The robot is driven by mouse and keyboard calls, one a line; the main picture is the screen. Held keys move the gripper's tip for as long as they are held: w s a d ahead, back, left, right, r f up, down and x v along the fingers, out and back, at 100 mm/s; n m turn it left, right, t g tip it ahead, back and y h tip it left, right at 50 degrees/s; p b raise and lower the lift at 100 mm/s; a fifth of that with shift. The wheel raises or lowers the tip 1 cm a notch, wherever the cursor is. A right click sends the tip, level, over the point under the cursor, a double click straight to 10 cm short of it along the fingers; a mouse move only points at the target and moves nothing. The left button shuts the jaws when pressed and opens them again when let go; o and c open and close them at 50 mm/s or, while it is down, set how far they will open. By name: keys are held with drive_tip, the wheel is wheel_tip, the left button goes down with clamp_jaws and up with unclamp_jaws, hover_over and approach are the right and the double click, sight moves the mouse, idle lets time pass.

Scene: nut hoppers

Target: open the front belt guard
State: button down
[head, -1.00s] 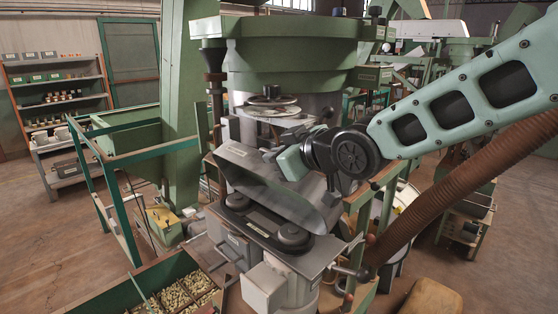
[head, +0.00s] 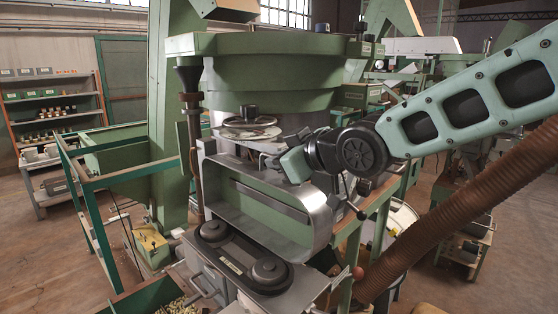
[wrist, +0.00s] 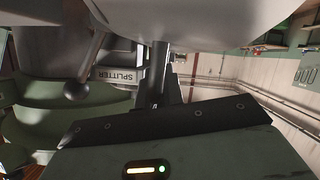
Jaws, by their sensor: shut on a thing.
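The front belt guard (head: 322,233) is a grey metal cover with rounded ends and a green inner face. In the head view it stands tilted up, its open side facing the camera. Below it, two dark pulleys (head: 212,232) and (head: 270,271) with a belt between them are exposed. My gripper (head: 284,143) is at the guard's upper right edge and shut on the guard; its fingertips are partly hidden. In the wrist view a pale smooth surface, probably the guard (wrist: 200,22), fills the top.
The green hopper machine (head: 275,75) rises behind the guard. A ribbed brown hose (head: 465,205) runs below my arm. A green rail frame (head: 85,190) stands left.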

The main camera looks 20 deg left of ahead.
drive_tip(key=c, duration=1.5)
unclamp_jaws()
drive_tip(key=shift+d, duration=0.1)
